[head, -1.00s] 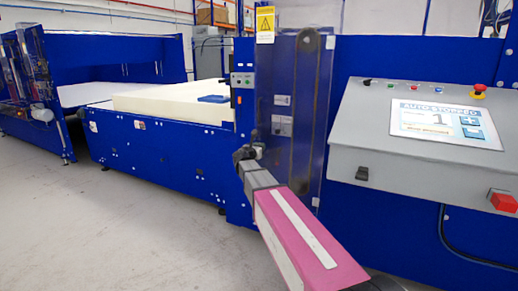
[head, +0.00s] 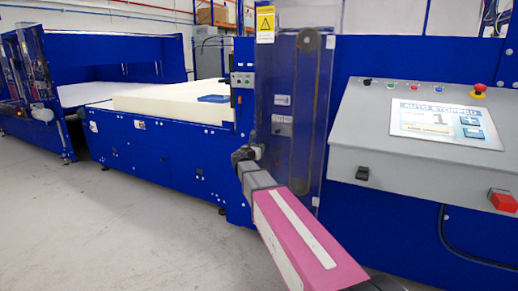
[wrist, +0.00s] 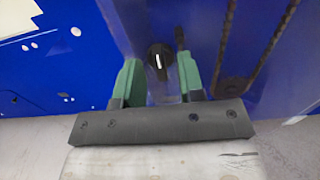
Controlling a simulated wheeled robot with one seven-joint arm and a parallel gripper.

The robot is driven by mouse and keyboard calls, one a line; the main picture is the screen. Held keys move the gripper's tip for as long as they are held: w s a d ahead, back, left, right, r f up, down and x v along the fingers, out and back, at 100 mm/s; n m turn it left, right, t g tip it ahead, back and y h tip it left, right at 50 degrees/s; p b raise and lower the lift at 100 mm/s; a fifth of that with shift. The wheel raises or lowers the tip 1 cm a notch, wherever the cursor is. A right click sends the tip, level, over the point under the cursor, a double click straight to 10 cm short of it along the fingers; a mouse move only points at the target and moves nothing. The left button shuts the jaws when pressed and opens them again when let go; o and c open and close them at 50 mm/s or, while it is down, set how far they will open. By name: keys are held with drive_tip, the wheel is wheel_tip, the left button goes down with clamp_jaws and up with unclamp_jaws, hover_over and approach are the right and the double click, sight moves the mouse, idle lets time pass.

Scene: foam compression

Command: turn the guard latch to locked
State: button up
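The guard latch (wrist: 159,60) is a round black knob with a white line, on the clear guard panel in the wrist view. The line points roughly up and down in that picture. My gripper (wrist: 158,66) is open, with one green finger on each side of the knob. Gaps show between the fingers and the knob, so I see no grip on it. In the head view my gripper (head: 244,156) is at the lower left edge of the guard (head: 303,110). The latch is hard to make out there.
A grey control panel (head: 415,163) with a screen reading "AUTO STOPPED" is on the right. A cream foam block (head: 165,97) lies on the blue machine bed to the left. The grey floor (head: 110,235) in front is clear.

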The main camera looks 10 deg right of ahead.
drive_tip(key=v, duration=0.9)
drive_tip(key=shift+s+a, duration=0.2)
drive_tip(key=shift+s, duration=0.15)
drive_tip(key=s+d+f+m+g+y, duration=0.2)
drive_tip(key=s+d+f+m+g, duration=0.3)
drive_tip(key=s+f+m, duration=0.3)
drive_tip(key=s+d+f+m+g+y, duration=0.1)
drive_tip(key=s+d+f+m+g, duration=0.3)
drive_tip(key=s+f+m, duration=0.5)
drive_tip(key=s+a+f+m+g+y, duration=0.2)
drive_tip(key=s+f+m+g+y, duration=0.3)
drive_tip(key=s+f+m, duration=0.6)
drive_tip(key=m+y, duration=0.1)
drive_tip(key=y, duration=0.1)
drive_tip(key=shift+s+a+f+g+y, duration=0.3)
drive_tip(key=shift+s+a+f, duration=0.05)
drive_tip(key=shift+a, duration=0.05)
